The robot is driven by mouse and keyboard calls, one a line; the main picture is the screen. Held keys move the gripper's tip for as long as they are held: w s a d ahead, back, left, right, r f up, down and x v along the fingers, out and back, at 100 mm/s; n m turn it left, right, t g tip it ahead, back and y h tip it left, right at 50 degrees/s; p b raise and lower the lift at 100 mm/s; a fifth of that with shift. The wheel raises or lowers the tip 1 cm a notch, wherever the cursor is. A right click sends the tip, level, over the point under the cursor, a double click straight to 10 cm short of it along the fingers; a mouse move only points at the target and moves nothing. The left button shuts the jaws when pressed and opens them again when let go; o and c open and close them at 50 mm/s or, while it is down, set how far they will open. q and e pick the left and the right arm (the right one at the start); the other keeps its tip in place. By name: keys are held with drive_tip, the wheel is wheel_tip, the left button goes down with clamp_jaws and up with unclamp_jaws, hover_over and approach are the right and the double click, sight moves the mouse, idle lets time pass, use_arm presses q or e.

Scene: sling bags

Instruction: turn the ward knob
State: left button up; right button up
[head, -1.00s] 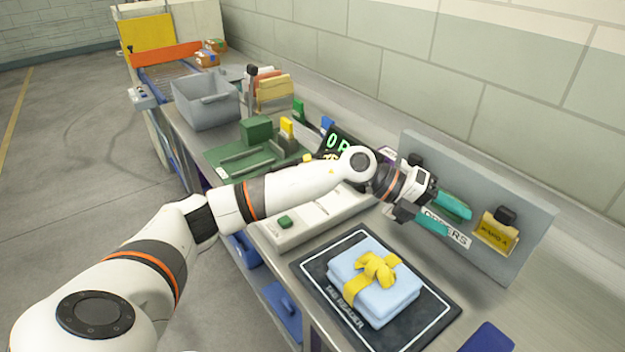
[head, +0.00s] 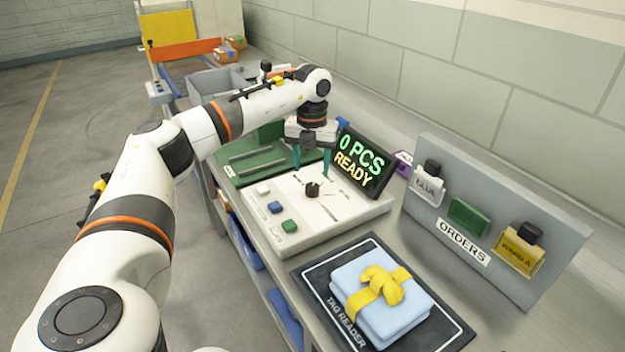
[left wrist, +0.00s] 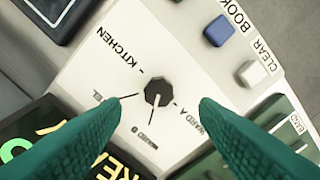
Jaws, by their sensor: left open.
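The ward knob (head: 313,190) is a small dark knob on a white control panel (head: 335,218). In the left wrist view the knob (left wrist: 158,93) sits between labels, with KITCHEN, WARD A and WARD B readable around it. A light pointer line on it aims toward the bottom of that view, near WARD B. My left gripper (head: 311,172) points down over the panel, just behind and above the knob. Its green fingers (left wrist: 155,125) are open on either side of the knob, apart from it and empty. My right gripper is not in view.
A display (head: 360,162) reading 0 PCS READY stands close beside the gripper. Blue (head: 275,207), green (head: 289,226) and white buttons are on the panel. A folded blue bundle (head: 385,300) lies on the tag reader (head: 322,292). An orders board (head: 490,210) stands at right.

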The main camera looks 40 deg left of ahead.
sight(312, 185)
use_arm(q)
wheel_tip(312, 185, down, 6)
drive_tip(key=shift+r, duration=0.15)
drive_tip(key=c, duration=1)
drive_tip(key=shift+o, duration=0.2)
drive_tip(key=shift+p, duration=0.3)
drive_tip(key=shift+r+n, duration=0.1)
drive_tip(key=shift+n, duration=0.2)
drive_tip(key=shift+n+p, duration=0.55)
drive_tip(key=shift+n, duration=0.05)
drive_tip(key=n+p, duration=0.2)
drive_tip(key=n, duration=0.2)
drive_tip(key=shift+r, duration=0.1)
drive_tip(key=n+p, duration=0.2)
drive_tip(key=n, duration=0.4)
drive_tip(key=shift+w+p, duration=0.1)
drive_tip(key=shift+p, duration=0.2)
